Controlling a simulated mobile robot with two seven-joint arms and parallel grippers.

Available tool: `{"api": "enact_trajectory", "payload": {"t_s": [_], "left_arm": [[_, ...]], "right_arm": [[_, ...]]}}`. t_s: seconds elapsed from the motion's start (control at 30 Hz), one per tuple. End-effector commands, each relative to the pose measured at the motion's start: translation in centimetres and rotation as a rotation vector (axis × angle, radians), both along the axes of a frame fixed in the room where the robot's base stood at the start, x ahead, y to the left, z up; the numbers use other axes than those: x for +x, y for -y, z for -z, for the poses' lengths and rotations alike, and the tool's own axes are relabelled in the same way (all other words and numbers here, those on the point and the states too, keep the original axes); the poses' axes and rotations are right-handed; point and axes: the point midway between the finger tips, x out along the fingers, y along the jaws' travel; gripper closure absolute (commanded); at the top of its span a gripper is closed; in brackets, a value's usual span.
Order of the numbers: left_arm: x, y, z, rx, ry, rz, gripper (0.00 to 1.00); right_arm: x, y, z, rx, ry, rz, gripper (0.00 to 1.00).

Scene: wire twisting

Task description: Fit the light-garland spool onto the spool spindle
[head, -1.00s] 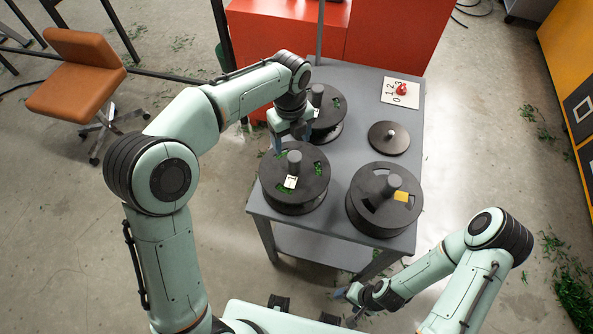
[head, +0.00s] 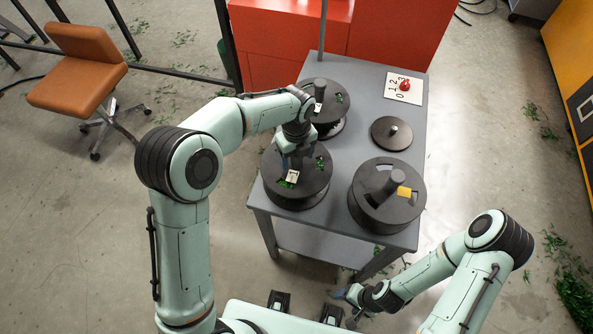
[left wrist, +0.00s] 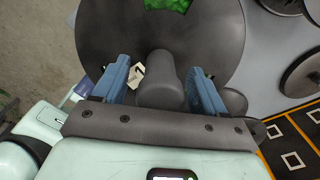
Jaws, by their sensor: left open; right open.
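A dark spool with green showing in its slots and a white tag (head: 312,189) stands at the table's near left. My left gripper (head: 297,158) is above it, open. In the left wrist view, its blue fingers (left wrist: 162,88) stand on either side of the spool's central knob (left wrist: 160,68), with gaps visible. The spindle, a round dark base with a short peg (head: 391,134), stands empty at the table's right. Which spool is the light-garland one, I cannot tell for sure. My right gripper (head: 347,302) is open and empty, low beyond the table's near edge.
A dark spool with a yellow tag (head: 386,212) stands at the near right. A white card with numbers and a red knob (head: 404,87) lies at the back right of the grey table (head: 350,140).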

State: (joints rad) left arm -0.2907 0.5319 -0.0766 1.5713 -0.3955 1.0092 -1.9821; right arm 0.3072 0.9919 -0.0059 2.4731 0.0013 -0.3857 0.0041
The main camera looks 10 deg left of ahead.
Motion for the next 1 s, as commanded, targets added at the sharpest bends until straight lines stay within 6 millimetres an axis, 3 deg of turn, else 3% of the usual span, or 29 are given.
{"api": "enact_trajectory", "payload": {"t_s": [0.07, 0.2, 0.27, 0.3, 0.67, 0.87, 1.0], "left_arm": [[0.0, 0.0, 0.0, 0.000, 0.000, 0.000, 0.31], [0.0, 0.0, -0.1, 0.000, 0.000, 0.000, 0.77], [0.0, 0.0, -0.1, 0.000, 0.000, 0.000, 0.97], [0.0, 0.0, -0.1, 0.000, 0.000, 0.000, 1.00], [0.1, 0.0, -0.7, -0.002, 0.004, 0.000, 1.00], [0.2, 0.0, -3.7, -0.002, 0.009, -0.001, 1.00], [0.3, 0.0, -7.4, -0.003, 0.011, -0.001, 1.00]], "right_arm": [[0.0, 0.0, 0.0, 0.000, 0.000, 0.000, 0.32], [0.0, 0.0, 0.0, 0.000, 0.000, 0.000, 0.32], [0.0, 0.0, 0.0, 0.000, 0.000, 0.000, 0.32], [0.0, 0.0, 0.0, 0.000, 0.000, 0.000, 0.32], [0.1, 0.0, -0.1, 0.000, 0.001, 0.000, 0.32], [0.4, 0.0, -0.6, 0.000, 0.004, 0.000, 0.32], [0.8, 0.0, -1.3, 0.000, 0.009, 0.000, 0.32]]}}
